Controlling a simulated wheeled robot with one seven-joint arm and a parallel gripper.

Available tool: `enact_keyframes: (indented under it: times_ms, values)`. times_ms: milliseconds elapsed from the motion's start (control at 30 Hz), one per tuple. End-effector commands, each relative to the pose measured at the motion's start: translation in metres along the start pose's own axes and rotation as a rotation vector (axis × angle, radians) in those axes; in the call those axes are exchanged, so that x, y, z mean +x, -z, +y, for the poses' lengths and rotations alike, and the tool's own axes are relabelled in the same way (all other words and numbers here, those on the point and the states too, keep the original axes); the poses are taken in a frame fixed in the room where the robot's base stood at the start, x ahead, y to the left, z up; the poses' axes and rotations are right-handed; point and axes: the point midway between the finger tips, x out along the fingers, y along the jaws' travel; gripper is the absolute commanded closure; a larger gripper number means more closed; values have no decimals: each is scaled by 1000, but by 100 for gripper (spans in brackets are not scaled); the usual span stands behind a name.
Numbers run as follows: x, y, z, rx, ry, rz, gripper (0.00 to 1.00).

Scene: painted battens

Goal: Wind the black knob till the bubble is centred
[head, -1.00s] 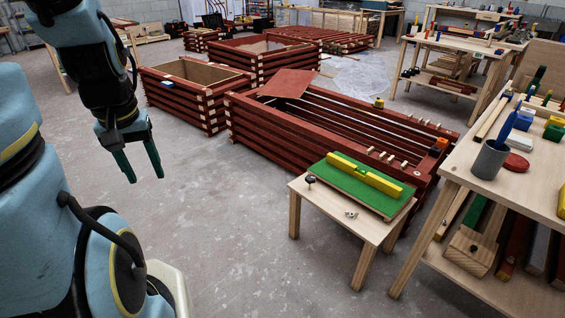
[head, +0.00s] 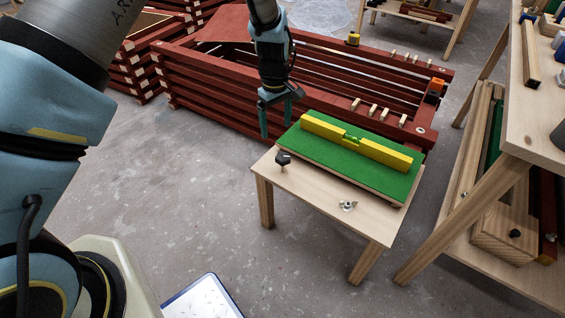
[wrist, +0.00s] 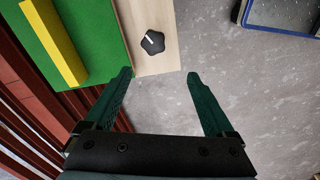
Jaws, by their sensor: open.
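The black knob (head: 283,158) stands at the left end of a small wooden table (head: 330,217). In the wrist view the knob (wrist: 152,42) is a lobed black head with a white mark, beyond my fingertips. A yellow spirit level (head: 385,152) lies on a green board (head: 312,148) on the table. Its green vial (head: 352,139) shows, but the bubble is too small to place. My gripper (head: 276,120) is open and empty, above and behind the knob. In the wrist view its green fingers (wrist: 160,76) are apart, with nothing between them.
A silver wing nut (head: 348,206) sits on the table's front part. Dark red stacked battens (head: 195,92) stand behind the table. A wooden bench (head: 480,255) is close on the right. A blue-edged panel (head: 203,300) lies at the bottom. Floor left of the table is clear.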

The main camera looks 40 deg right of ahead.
Motion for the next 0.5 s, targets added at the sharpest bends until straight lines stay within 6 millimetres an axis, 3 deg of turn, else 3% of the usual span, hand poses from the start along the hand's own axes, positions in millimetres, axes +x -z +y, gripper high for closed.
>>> enact_keyframes:
  times_ms: [133,267,500]
  values:
    - [18,-13,14,0,5,0,11]
    - [32,-14,13,-2,7,-1,11]
    - [77,-14,12,-1,8,-2,11]
